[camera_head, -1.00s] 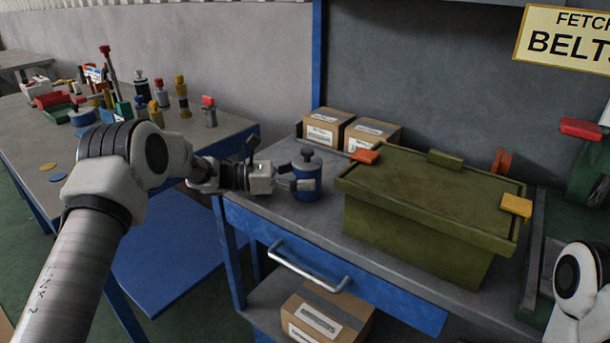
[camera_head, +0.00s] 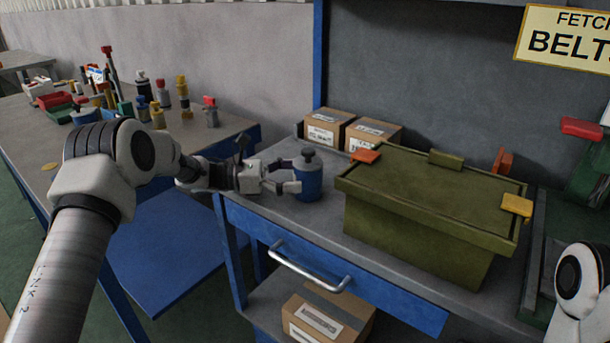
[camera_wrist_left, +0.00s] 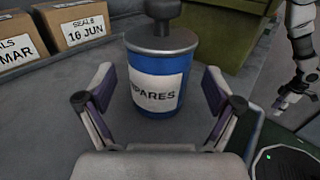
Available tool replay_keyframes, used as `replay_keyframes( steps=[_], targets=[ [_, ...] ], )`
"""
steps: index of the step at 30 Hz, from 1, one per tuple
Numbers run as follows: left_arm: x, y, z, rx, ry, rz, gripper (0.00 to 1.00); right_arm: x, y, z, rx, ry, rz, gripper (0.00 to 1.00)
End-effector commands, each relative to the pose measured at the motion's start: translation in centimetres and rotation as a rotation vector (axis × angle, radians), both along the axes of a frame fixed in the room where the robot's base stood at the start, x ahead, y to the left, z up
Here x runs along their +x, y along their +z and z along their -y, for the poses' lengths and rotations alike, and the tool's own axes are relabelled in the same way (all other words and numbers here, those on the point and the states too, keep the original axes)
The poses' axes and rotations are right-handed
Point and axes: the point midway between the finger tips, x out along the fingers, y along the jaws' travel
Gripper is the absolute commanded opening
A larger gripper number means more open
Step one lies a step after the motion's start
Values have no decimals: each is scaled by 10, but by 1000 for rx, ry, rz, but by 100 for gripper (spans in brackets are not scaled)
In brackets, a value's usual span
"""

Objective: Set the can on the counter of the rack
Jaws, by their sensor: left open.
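The can (camera_head: 308,181) is blue with a grey lid and dark knob. It stands upright on the grey counter (camera_head: 270,205) of the blue-framed rack, left of the green crate. In the left wrist view the can (camera_wrist_left: 160,80) shows a white label ending in "PARES". My left gripper (camera_head: 286,179) is just left of the can. In the left wrist view the open fingers (camera_wrist_left: 160,100) are spread in front of the can, apart from each other and with nothing between their tips and palm. My right gripper is not visible in the head view; in the left wrist view part of it (camera_wrist_left: 290,98) appears at the right edge.
An olive green crate (camera_head: 405,235) with a lid stands right of the can. Two cardboard boxes (camera_head: 327,129) sit behind it. A drawer handle (camera_head: 308,272) juts from the counter's front. A cluttered table (camera_head: 110,125) is at the left.

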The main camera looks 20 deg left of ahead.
Motion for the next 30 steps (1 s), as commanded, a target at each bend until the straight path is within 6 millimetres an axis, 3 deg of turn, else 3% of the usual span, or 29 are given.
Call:
replay_keyframes(
  steps=[6, 12, 30],
  targets=[
    [-20, -1, -56, -2, 4, 1, 92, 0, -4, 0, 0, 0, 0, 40],
    [-32, -1, -85, 0, 1, 0, 92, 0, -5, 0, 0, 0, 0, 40],
    [-33, -1, -88, 1, 0, 0, 92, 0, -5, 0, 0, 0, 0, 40]
  ],
)
